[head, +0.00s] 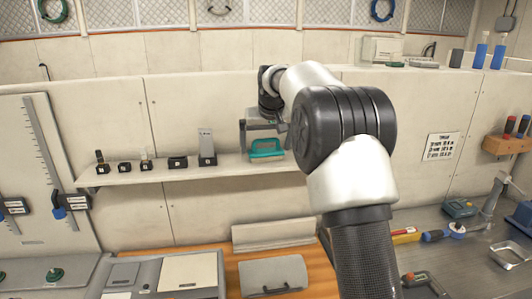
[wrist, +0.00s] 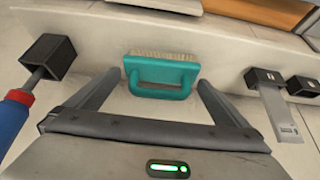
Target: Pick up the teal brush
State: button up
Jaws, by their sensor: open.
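The teal brush (head: 266,155) lies on the narrow wall shelf, at the right part of the shelf that shows in the head view. In the wrist view the brush (wrist: 160,69) shows a teal loop handle toward my gripper and pale bristles on its far side. My gripper (wrist: 157,82) is open, with one finger on each side of the brush and visible gaps to both. The brush looks at or just beyond the fingertips; the exact depth is hard to tell. In the head view my gripper (head: 262,127) is just above the brush, and my arm hides the shelf to its right.
A dark block with a grey plate (head: 206,146) and several small dark blocks stand left of the brush. In the wrist view a blue-handled tool (wrist: 16,118) in a dark square holder (wrist: 50,55) is close to the left finger. The wall rises behind the shelf (head: 140,176).

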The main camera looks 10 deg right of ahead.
jog(key=shift+r, duration=0.1)
jog(key=c, duration=0.9)
jog(key=shift+r, duration=0.1)
notch_tip(320, 180, up, 10)
jog(key=shift+f+p, duration=0.1)
jog(key=shift+p, duration=0.75)
